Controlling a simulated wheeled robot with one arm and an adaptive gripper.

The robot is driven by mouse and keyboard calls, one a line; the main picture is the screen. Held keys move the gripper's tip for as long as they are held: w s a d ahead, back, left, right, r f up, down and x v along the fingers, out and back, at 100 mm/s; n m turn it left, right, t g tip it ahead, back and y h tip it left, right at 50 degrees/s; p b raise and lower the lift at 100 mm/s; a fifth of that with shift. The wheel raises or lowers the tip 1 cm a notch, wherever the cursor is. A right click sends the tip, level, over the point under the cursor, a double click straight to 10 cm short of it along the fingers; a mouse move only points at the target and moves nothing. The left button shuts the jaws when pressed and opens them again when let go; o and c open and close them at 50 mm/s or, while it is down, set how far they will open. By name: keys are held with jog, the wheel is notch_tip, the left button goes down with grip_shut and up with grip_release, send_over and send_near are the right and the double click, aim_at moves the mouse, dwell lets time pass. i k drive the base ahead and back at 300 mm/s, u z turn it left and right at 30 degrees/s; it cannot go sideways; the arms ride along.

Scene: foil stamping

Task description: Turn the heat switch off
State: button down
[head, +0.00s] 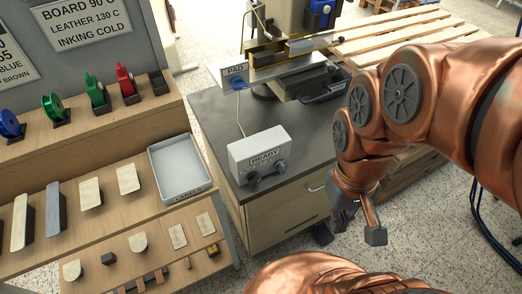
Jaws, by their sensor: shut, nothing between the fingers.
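A white control box (260,156) labelled READY stands on the dark top of a cabinet, near its front edge. Two dark knobs show on its front, a left knob (252,178) and a right knob (281,166). Which of them is the heat switch, and how each is set, is too small to tell. My gripper (343,219) hangs to the right of the box, beyond the cabinet's front edge and apart from the knobs.
The stamping press (290,62) with a PAD label stands behind the box, and a cable joins them. At left, a sloped wooden rack (150,222) holds a grey tray (178,168), sample cards and foil rolls. A wooden pallet (392,38) lies at the back right.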

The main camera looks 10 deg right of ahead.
aim_at(253, 177)
jog(key=z, duration=1.6)
jog(key=k, duration=1.2)
jog(key=u, duration=1.85)
jog(key=i, duration=0.5)
jog(key=z, duration=0.05)
